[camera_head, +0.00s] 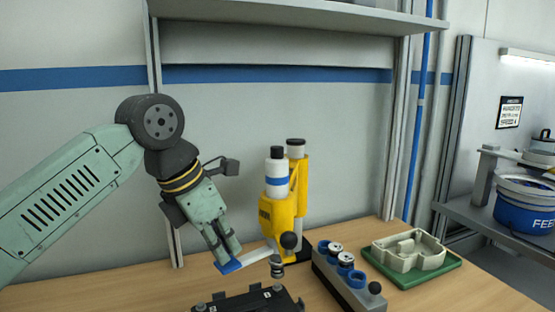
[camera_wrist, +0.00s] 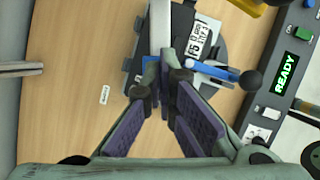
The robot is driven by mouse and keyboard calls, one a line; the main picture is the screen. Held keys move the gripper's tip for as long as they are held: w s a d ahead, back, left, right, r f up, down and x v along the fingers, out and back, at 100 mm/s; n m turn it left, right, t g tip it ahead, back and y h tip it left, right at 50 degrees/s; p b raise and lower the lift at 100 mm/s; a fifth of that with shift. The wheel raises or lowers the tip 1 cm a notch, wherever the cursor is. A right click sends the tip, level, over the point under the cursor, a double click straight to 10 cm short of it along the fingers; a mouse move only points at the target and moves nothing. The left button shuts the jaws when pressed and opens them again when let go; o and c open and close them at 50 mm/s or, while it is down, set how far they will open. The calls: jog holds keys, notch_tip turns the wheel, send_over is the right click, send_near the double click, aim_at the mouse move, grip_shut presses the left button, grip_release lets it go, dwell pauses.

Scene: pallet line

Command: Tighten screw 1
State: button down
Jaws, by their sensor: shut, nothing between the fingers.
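My gripper (camera_head: 229,251) reaches down from the left beside the yellow tool stand. In the wrist view its two fingers (camera_wrist: 164,80) come together at the tips, shut and empty. A black fixture (camera_head: 245,303) with small round heads on top sits at the bottom edge of the head view, partly cut off. Part of a dark device with a white label (camera_wrist: 203,40) lies beyond the fingertips in the wrist view. I cannot tell which head is screw 1. A pale arm with a blue end (camera_head: 230,267) shows right at the fingertips; I cannot tell whether they touch.
A grey block with several round items (camera_head: 340,280) and a green tray (camera_head: 430,275) with a pale part stand right. A panel reads READY (camera_wrist: 286,74).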

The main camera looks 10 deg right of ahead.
aim_at(225, 268)
jog(key=shift+f+b, duration=1.4)
jog(key=shift+f, duration=0.6)
jog(key=shift+f+b, duration=0.55)
jog(key=shift+f, duration=0.05)
dwell(0.7)
dwell(1.1)
jog(key=shift+r+p, duration=3.45)
jog(key=shift+r, duration=1.15)
jog(key=shift+s+f, duration=0.1)
